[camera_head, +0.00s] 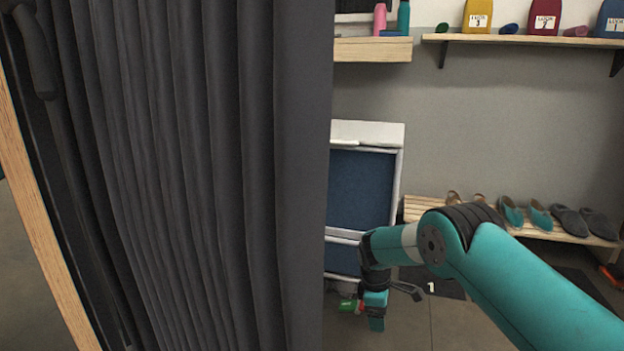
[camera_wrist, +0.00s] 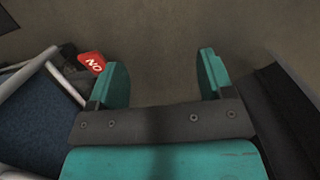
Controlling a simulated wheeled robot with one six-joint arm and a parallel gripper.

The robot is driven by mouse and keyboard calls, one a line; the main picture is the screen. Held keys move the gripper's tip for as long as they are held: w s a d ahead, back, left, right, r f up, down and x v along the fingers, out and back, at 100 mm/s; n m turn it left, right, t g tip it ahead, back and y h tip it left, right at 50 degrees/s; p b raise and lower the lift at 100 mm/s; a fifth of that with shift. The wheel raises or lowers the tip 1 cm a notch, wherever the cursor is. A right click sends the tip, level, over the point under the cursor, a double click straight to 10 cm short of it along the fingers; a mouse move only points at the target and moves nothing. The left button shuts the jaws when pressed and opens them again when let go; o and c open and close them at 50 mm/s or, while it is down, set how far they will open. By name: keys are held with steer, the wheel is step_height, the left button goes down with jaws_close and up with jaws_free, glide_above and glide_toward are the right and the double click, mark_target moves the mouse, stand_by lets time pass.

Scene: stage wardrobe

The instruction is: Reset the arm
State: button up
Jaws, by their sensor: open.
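My gripper (camera_wrist: 160,85) is open, with its two teal fingers apart and only bare floor showing between them in the wrist view. In the head view, my teal arm reaches in from the lower right, and my gripper (camera_head: 376,318) hangs low at its end, in front of a blue-panelled white frame. Nothing is held.
A dark curtain (camera_head: 200,170) fills the left of the head view. The blue-panelled frame (camera_head: 362,190) stands against the wall; a red "NO" tag (camera_wrist: 92,62) shows near the left finger. A slatted shoe bench (camera_head: 420,207) stands behind my arm.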

steer(key=s+a+r+m+y+p, duration=0.1)
steer(key=s+r+p, duration=0.25)
steer(key=r, duration=0.65)
steer(key=s+a+r+m+y+p, duration=0.15)
steer(key=s+r, duration=0.25)
steer(key=r, duration=0.7)
steer(key=s+a+r+m+p, duration=0.1)
steer(key=s+r+p, duration=0.2)
steer(key=r, duration=0.7)
steer(key=s+r+m+y+p, duration=0.1)
steer(key=s+r+p, duration=0.2)
steer(key=s+r, duration=0.45)
steer(key=s+r+m+y+p, duration=0.15)
steer(key=s+r, duration=0.35)
steer(key=s, duration=0.6)
steer(key=s+r+m+y+p, duration=0.1)
steer(key=s+r+p, duration=0.2)
steer(key=s+r, duration=0.5)
step_height(320, 180, up, 36)
steer(key=s+p, duration=0.2)
steer(key=p, duration=3.6)
steer(key=shift+s+d+f+t, duration=0.2)
steer(key=shift+s+d+t, duration=0.1)
steer(key=shift+d, duration=0.15)
